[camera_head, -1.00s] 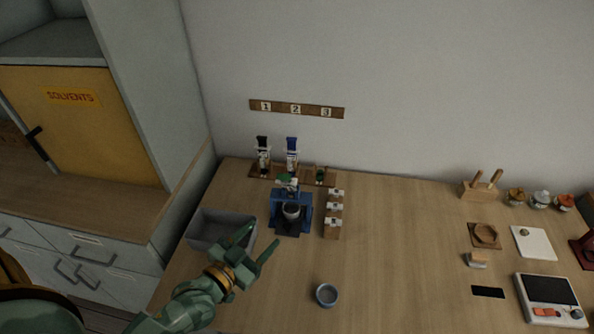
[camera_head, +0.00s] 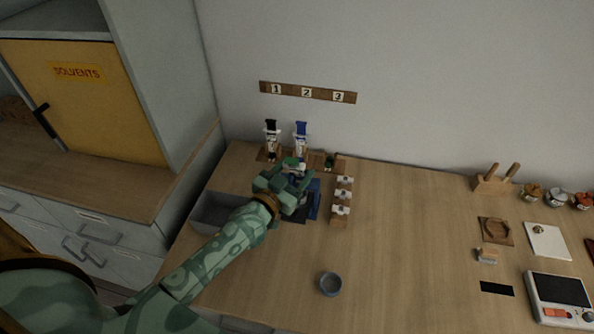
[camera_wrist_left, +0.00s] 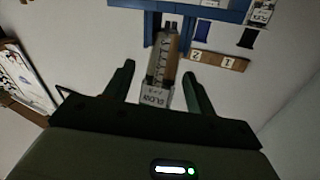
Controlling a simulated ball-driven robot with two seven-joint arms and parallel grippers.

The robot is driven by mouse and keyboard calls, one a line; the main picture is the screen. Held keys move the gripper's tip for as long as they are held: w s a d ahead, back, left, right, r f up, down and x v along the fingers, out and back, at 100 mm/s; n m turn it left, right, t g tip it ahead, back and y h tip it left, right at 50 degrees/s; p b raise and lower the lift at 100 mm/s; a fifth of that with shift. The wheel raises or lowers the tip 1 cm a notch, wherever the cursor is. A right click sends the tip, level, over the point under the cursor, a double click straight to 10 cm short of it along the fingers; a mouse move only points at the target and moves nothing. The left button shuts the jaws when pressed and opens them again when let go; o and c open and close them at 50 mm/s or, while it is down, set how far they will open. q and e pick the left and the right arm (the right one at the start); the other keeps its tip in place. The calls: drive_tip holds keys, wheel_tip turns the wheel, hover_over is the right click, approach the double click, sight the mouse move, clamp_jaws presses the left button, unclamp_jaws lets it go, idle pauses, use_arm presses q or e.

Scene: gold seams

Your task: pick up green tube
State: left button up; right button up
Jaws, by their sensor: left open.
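My left gripper (camera_head: 292,174) is over the blue stand (camera_head: 314,200) in the head view and covers much of it. In the left wrist view its two fingers are apart, on either side of a tube (camera_wrist_left: 163,52) with graduation marks and a white label. That tube is inside the blue frame (camera_wrist_left: 228,12); its green colour does not show there, and contact with the fingers cannot be told. A dark green-topped piece (camera_head: 329,160) sits in the third place of the wooden rack (camera_head: 341,166). My right gripper is not in view.
A black-topped tube (camera_head: 271,136) and a blue-topped tube (camera_head: 301,137) stand in the rack. A grey tray (camera_head: 207,212) is at left, partly behind my arm. Small white-topped pieces (camera_head: 341,196) stand right of the stand. A small bowl (camera_head: 331,283) is in front; the table's middle is clear.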

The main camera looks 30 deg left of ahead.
use_arm(q)
drive_tip(key=shift+w+d, duration=0.15)
drive_tip(key=shift+w, duration=1.05)
drive_tip(key=shift+s, duration=0.1)
drive_tip(key=shift+c, duration=0.7)
drive_tip(key=c, duration=1)
drive_tip(key=shift+r, duration=0.1)
drive_tip(key=shift+c, duration=0.2)
